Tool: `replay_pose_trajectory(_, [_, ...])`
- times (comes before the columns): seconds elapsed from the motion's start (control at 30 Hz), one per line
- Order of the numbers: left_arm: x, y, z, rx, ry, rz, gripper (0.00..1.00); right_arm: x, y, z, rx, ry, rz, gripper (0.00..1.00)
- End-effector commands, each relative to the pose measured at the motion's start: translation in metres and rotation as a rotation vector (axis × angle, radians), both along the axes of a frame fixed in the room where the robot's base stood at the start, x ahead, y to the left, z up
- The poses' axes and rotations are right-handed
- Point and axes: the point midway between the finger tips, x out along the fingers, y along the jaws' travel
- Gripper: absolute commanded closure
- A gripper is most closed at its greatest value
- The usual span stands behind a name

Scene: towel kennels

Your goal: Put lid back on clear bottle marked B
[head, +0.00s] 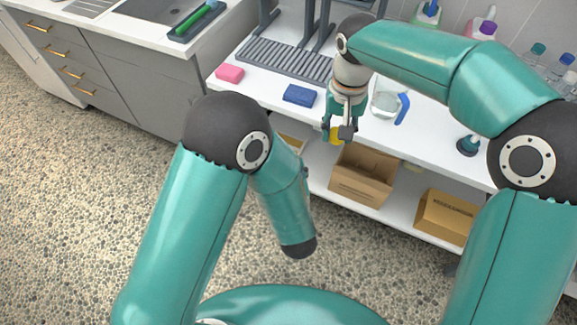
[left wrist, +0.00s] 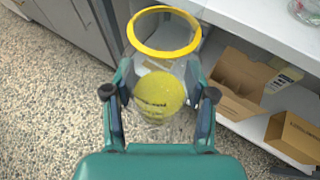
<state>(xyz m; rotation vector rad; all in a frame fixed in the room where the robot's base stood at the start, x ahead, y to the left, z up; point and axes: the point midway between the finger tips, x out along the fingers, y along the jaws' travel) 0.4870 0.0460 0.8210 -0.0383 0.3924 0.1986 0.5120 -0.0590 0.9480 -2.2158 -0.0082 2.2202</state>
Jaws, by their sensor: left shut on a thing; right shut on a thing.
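My right gripper (head: 337,133) is shut on a small yellow thing (head: 336,139), which looks like a lid, in front of the counter's edge. In the left wrist view my left gripper (left wrist: 158,95) is shut on a clear container, apparently the clear bottle (left wrist: 150,122). A wide yellow ring (left wrist: 198,38) shows at its far end, and a round yellow patch with dark, unreadable marks shows between the fingers. The letter B cannot be made out. My left gripper and the bottle do not show in the head view.
The white counter (head: 262,84) holds a pink sponge (head: 229,73), a blue sponge (head: 300,95), a drying rack (head: 285,61) and a clear beaker (head: 382,106). Several capped bottles stand at the back right. An open cardboard box (head: 360,187) and another box (head: 445,215) sit on the shelf below.

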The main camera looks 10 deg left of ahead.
Motion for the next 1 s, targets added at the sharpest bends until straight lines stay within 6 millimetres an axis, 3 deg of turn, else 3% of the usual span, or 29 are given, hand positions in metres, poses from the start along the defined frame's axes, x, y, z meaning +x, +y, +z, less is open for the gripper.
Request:
replay_pose_trajectory(0.03, [0.000,0.000,0.000,0.000,-0.001,0.000,1.00,-0.001,0.020,0.010,0.002,-0.003,0.030,0.73])
replay_pose_trajectory(0.2, [0.000,0.000,0.000,0.000,-0.001,0.000,1.00,-0.010,0.068,0.031,0.002,-0.001,0.115,0.73])
replay_pose_trajectory(0.4, [0.000,0.000,0.000,0.000,-0.001,0.000,1.00,-0.025,0.097,0.039,0.001,0.001,0.185,0.73])
replay_pose_trajectory(1.0, [0.000,0.000,0.000,0.000,-0.001,-0.001,1.00,-0.028,0.102,0.036,0.002,0.003,0.198,0.73])
